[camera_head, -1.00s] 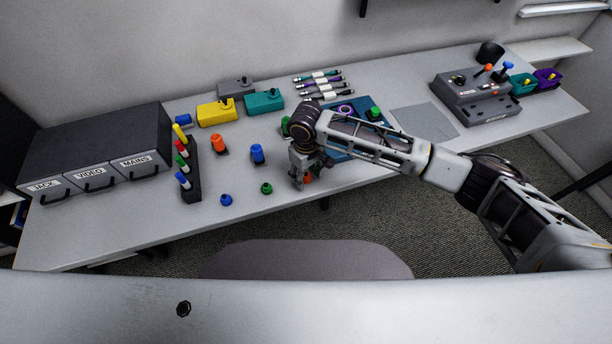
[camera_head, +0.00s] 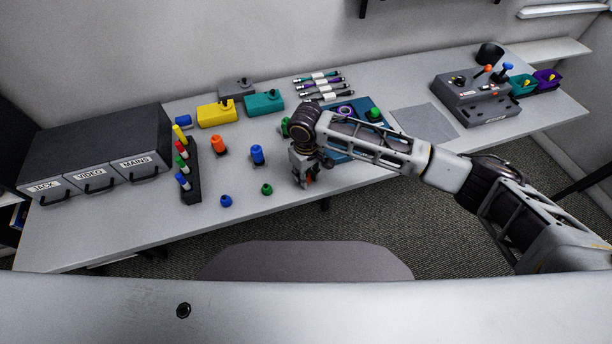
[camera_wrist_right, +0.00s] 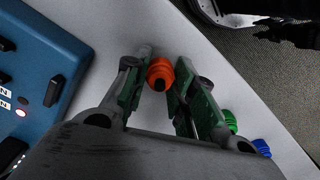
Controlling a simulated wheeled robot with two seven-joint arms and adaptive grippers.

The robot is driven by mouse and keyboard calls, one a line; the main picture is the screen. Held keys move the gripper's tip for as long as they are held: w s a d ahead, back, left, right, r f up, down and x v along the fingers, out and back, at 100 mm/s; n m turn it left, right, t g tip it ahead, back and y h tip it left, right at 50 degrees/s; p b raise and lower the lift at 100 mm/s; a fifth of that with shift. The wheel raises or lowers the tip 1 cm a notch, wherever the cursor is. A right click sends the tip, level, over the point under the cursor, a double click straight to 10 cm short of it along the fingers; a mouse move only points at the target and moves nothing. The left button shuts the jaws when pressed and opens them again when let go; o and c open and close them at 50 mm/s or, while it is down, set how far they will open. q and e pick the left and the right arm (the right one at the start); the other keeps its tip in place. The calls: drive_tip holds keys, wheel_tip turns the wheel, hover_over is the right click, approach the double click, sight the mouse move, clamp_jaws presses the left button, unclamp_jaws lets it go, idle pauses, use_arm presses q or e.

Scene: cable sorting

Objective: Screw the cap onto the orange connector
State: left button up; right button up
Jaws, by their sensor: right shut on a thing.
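The orange connector (camera_head: 220,145) stands upright on a dark base on the table, left of my right gripper. My right gripper (camera_head: 307,181) is low near the table's front edge, shut on the orange cap (camera_wrist_right: 160,74). In the right wrist view, the cap is a ribbed orange ring with a dark hole, between the green-padded fingers. In the head view the fingers mostly hide it. My left gripper is in neither view.
A blue cap (camera_head: 226,201) and a green cap (camera_head: 267,189) lie left of the gripper. A blue connector (camera_head: 257,154) stands beside the orange one. A dark rack (camera_head: 193,185) with coloured plugs is further left. A blue panel (camera_wrist_right: 38,68) lies behind the gripper.

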drive_tip(key=shift+r, duration=0.1)
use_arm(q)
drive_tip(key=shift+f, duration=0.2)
use_arm(e)
drive_tip(key=shift+r, duration=4.95)
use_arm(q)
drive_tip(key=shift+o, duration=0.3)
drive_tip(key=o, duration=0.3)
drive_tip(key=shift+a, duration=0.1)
use_arm(e)
drive_tip(key=shift+m, duration=0.3)
